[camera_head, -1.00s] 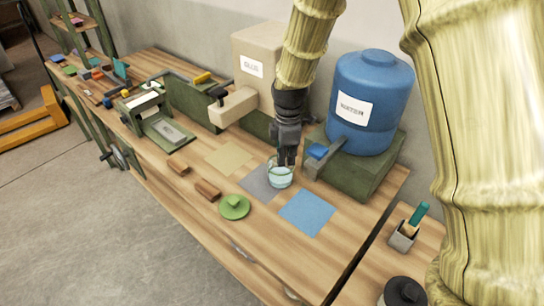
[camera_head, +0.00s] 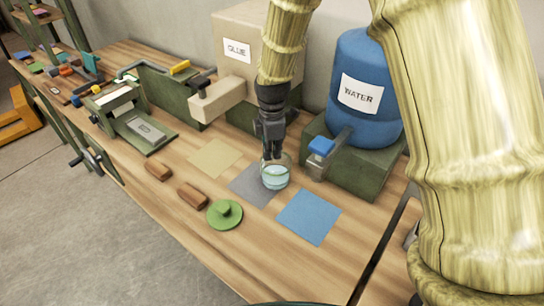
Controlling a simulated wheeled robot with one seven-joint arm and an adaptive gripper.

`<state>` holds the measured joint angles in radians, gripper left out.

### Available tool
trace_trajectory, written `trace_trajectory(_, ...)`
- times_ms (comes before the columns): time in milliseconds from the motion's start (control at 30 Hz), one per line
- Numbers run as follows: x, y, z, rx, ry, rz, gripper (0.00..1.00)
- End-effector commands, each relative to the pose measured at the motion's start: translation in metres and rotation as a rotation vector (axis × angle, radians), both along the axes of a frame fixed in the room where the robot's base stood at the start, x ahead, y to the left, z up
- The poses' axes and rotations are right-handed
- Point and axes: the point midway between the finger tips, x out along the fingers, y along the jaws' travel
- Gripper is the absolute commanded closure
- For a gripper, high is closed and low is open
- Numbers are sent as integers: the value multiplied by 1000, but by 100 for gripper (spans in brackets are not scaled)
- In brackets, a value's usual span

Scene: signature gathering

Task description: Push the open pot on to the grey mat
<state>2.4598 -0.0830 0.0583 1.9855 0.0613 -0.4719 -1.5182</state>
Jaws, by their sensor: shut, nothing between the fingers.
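The open pot (camera_head: 276,177) is a small clear glass with pale blue liquid in it. It stands upright at the right part of the grey mat (camera_head: 249,190) and covers that edge. I cannot tell whether its whole base is on the mat. My gripper (camera_head: 272,155) is shut and points down at the pot's back rim. Its fingertips are close to or inside the rim, and I cannot tell which. A green lid (camera_head: 225,214) with a knob lies on the table in front of the grey mat.
A blue mat (camera_head: 309,216) lies right of the pot and a tan mat (camera_head: 215,157) lies left.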

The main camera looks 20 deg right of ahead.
Motion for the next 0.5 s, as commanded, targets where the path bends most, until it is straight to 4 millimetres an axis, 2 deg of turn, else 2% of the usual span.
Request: trace_trajectory(500, -1, -1, -58, 0, 1, -3, 100)
